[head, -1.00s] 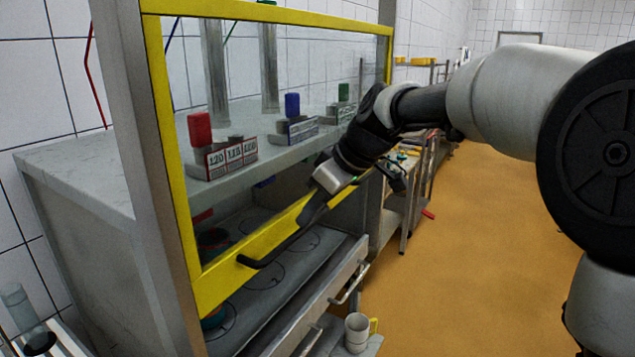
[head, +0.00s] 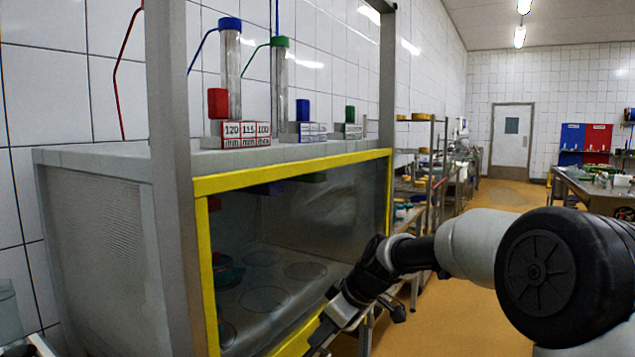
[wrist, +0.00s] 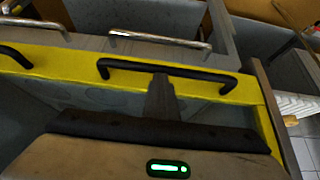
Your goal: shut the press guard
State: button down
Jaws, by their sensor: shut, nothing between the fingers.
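The press guard (head: 290,171) is a clear panel in a yellow frame. In the head view it covers the front of the press chamber, with its top bar near the level of the press top; its bottom edge runs out of the picture. In the wrist view its yellow lower bar (wrist: 60,66) carries a black handle (wrist: 205,74). My gripper (head: 322,340) is at the low right part of the guard. In the wrist view my gripper (wrist: 161,84) is shut and empty, its tips right at the handle; I cannot tell whether they touch it.
Red, blue and green blocks with number plates (head: 247,134) stand on the press top, behind a grey post (head: 170,180). Silver bar handles (wrist: 160,40) lie just beyond the guard's lower bar. Shelves (head: 420,160) stand beyond; orange floor is free at right.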

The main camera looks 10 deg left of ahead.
aim_at(317, 350)
notch_tip(317, 350, down, 3)
jog(key=shift+a+r+b, duration=0.1)
jog(key=shift+b, duration=0.4)
jog(key=shift+s, duration=0.1)
